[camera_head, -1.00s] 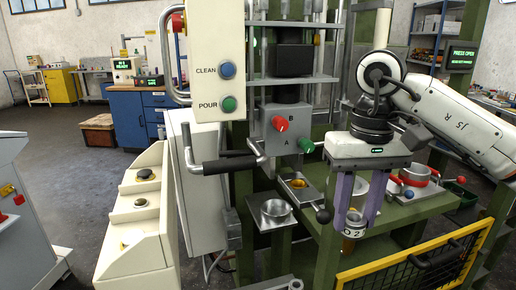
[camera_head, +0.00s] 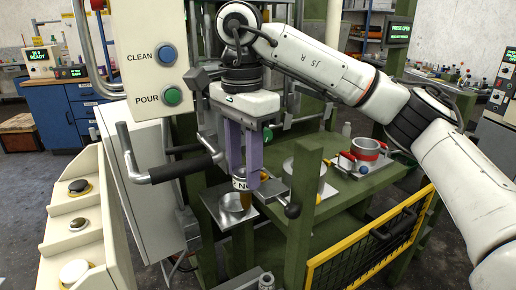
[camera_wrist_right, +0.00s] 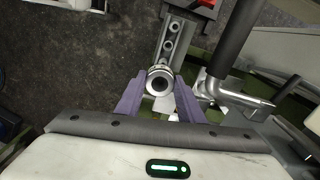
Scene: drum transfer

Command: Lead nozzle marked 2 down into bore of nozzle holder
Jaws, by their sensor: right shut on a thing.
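My right gripper (camera_head: 243,172) points down with its two purple fingers shut on the nozzle (camera_head: 241,184), a pale ring with dark marking that includes a 2. An amber part shows under the ring. In the right wrist view the nozzle (camera_wrist_right: 160,83) is seen from above, a round metal rim with a dark opening between the fingertips. A grey block (camera_head: 271,190) with a ball-ended lever stands close beside the nozzle in the head view. I cannot tell whether this is the nozzle holder; no bore shows there. My left gripper is not in view.
A black-gripped handle (camera_head: 180,167) stands close left of the fingers. A green post (camera_head: 302,210) and yellow-edged guard (camera_head: 370,240) are to the right. The wrist view shows a grey bar with several holes (camera_wrist_right: 171,38).

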